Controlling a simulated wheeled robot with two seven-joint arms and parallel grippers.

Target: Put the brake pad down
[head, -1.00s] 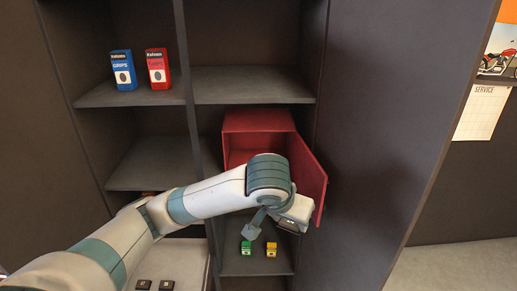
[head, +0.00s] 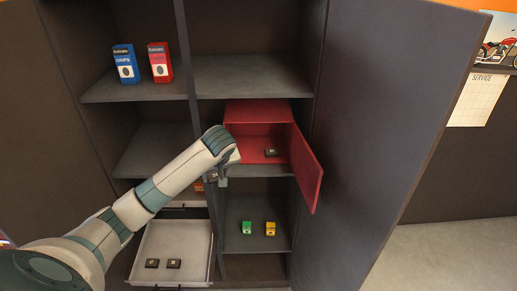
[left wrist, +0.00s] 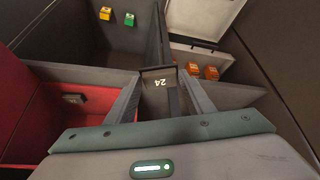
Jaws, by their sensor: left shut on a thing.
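My left gripper (head: 215,180) is shut on a dark brake pad marked 24 (left wrist: 160,82), which sits between the two fingertips in the left wrist view. In the head view the gripper is just left of the open red box (head: 258,114), and the held pad is small and partly hidden by the wrist. Another dark pad (head: 270,153) lies inside the red box. Two more dark pads (head: 152,263) (head: 174,263) lie in the pale open drawer (head: 183,236) below. My right gripper is not in view.
The red box's door (head: 306,170) stands open to the right. A green box (head: 247,227) and a yellow box (head: 270,228) stand on the shelf below. Blue (head: 125,64) and red (head: 160,62) grips boxes stand upper left. Orange boxes (left wrist: 201,71) show in the left wrist view.

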